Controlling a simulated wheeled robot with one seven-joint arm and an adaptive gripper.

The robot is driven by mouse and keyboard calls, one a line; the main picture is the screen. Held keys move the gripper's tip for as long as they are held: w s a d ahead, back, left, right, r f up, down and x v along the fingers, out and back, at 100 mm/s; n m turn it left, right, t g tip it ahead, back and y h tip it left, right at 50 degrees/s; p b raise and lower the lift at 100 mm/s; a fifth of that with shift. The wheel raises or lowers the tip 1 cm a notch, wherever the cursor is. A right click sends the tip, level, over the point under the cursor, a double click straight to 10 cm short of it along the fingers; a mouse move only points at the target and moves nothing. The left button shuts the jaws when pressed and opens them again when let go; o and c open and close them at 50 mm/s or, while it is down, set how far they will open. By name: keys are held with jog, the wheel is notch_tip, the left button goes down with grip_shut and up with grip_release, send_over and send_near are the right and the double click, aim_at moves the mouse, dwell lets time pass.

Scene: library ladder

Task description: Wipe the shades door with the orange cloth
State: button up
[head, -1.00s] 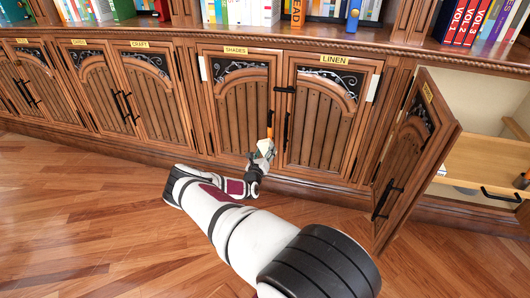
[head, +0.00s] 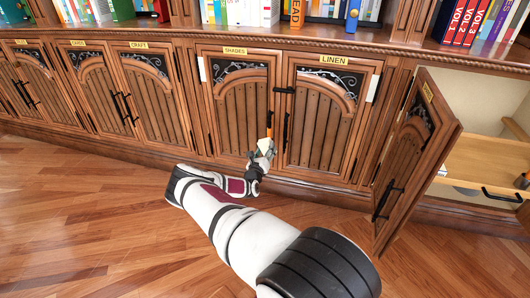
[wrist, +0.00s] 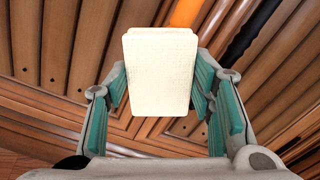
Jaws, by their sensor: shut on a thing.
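The shades door (head: 238,115) is a shut brown wooden door with a yellow label and dark scrollwork at its top. My gripper (head: 265,152) is low at its right edge, near the gap to the linen door. In the wrist view my gripper (wrist: 160,115) is shut on a cream, textured block (wrist: 160,70) between its teal pads. An orange strip (wrist: 186,12) shows behind the block, against the wood; it also shows in the head view (head: 269,122) above my gripper. I cannot tell whether the strip is a cloth, or whether the block touches the door.
The linen door (head: 322,118) is shut, right of the shades door. A dark latch (head: 284,90) bridges the two doors. Farther right, a cabinet door (head: 412,160) stands open into the room beside a wooden drawer (head: 488,165). The floor (head: 90,220) at left is clear.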

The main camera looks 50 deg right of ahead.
jog(key=shift+w+d, duration=0.15)
jog(key=shift+d, duration=0.2)
jog(key=shift+r, duration=0.1)
jog(key=shift+r+p, duration=3.55)
jog(key=shift+r, duration=0.6)
jog(key=shift+f+b, duration=3.1)
jog(key=shift+f, duration=1.25)
jog(key=shift+r, duration=0.1)
